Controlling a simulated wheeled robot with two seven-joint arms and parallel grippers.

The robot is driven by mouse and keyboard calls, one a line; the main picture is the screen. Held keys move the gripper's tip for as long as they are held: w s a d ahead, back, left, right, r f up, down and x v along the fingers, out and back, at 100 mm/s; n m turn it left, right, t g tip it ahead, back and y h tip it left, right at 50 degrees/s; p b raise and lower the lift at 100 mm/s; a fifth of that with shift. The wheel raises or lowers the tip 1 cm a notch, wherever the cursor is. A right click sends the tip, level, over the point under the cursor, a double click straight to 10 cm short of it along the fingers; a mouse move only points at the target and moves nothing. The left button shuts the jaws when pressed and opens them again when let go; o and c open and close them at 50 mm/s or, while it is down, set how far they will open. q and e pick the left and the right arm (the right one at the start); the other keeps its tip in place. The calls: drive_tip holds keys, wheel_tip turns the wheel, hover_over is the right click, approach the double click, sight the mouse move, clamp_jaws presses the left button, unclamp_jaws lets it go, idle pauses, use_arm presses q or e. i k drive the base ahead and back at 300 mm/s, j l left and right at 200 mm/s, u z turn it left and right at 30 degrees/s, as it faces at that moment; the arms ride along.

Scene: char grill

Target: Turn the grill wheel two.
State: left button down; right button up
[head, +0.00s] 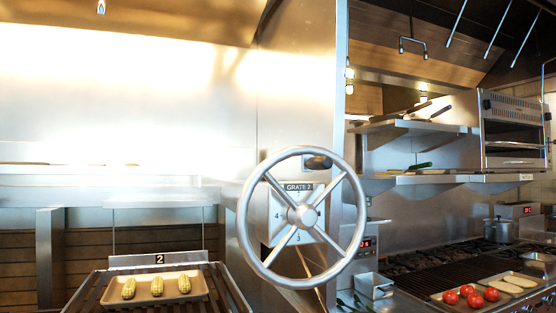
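The grill wheel (301,215) is a large silver ring with spokes and a round hub, upright in the middle of the head view. A small dark knob (318,162) shows at the top of its rim. Behind the wheel is a metal box with a plate (299,187) reading "GRATE 2" and numbers around the hub. At the lower left is a grate (232,290) with a sign (160,259) marked 2. Neither of my grippers is in view, and nothing is seen touching the wheel.
A tray (203,285) with corn cobs (157,286) lies on the grate. At the right, a counter holds a dark grill (425,277), a tray with tomatoes (467,291) and a metal container (374,286). Shelves (410,126) hang above. The space left of the wheel looks clear.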

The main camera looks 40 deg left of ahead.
sight(301, 215)
drive_tip(key=u, duration=0.85)
